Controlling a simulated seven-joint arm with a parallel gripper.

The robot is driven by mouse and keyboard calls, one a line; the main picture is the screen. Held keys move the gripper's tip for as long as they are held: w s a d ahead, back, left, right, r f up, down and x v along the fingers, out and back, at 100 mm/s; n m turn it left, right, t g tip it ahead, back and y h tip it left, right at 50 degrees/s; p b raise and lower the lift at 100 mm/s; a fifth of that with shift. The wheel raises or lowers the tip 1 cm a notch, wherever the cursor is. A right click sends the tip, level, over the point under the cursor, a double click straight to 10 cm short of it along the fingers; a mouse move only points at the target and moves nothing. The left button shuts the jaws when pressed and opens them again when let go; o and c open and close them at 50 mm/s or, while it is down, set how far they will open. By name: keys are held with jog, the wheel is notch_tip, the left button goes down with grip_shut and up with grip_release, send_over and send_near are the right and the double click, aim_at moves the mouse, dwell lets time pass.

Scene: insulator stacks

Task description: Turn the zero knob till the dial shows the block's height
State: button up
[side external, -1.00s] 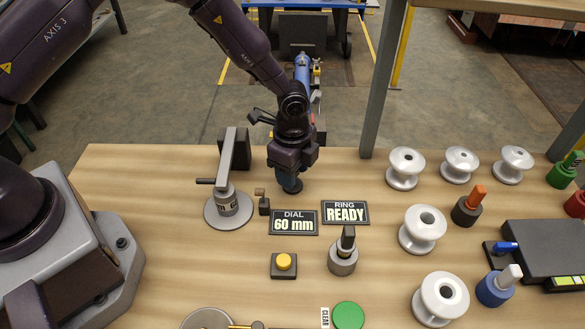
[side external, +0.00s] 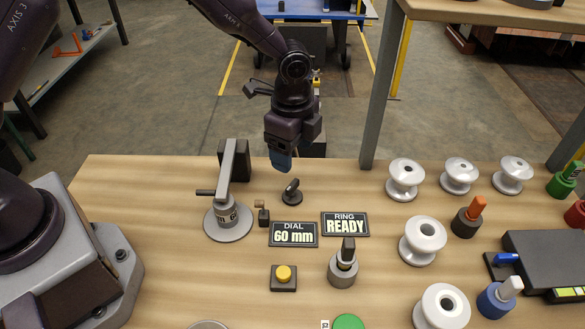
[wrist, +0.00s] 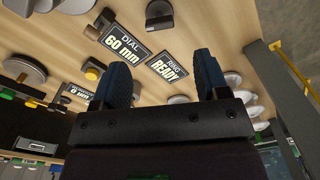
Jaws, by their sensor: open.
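The dial display (side external: 293,234) reads 60 mm; it also shows in the wrist view (wrist: 122,44). A small black knob (side external: 291,192) with a raised grip stands on the table behind the display; I take it for the zero knob. My gripper (side external: 281,161) hangs above and slightly behind this knob, apart from it. In the wrist view my gripper (wrist: 162,78) is open, with nothing between its blue fingers. A grey gauge stand (side external: 228,218) with a long upright arm is left of the knob. I cannot tell which thing is the block.
The ring display (side external: 345,224) reads READY. A grey-based knob (side external: 343,267) and a yellow button (side external: 284,273) stand in front. White insulators (side external: 423,236) and coloured-handled pieces (side external: 469,215) fill the right. A table post (side external: 378,95) rises behind. Table around the black knob is mostly clear.

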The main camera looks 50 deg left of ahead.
notch_tip(320, 180, up, 4)
jog(key=shift+r, duration=0.1)
dwell(0.4)
jog(key=s+a+r+n+t, duration=0.2)
jog(key=s+a+r+n, duration=0.1)
jog(key=s+r+n, duration=0.2)
jog(key=s+a+r+n+t, duration=0.1)
jog(key=s+a+r+n, duration=0.3)
jog(key=s+r, duration=0.4)
jog(key=s+a+r+n+t, duration=0.2)
jog(key=s+r+n, duration=0.4)
jog(key=s, duration=0.4)
jog(key=shift+a+r+t, duration=0.25)
jog(key=shift+a+t, duration=0.05)
jog(key=shift+a, duration=0.5)
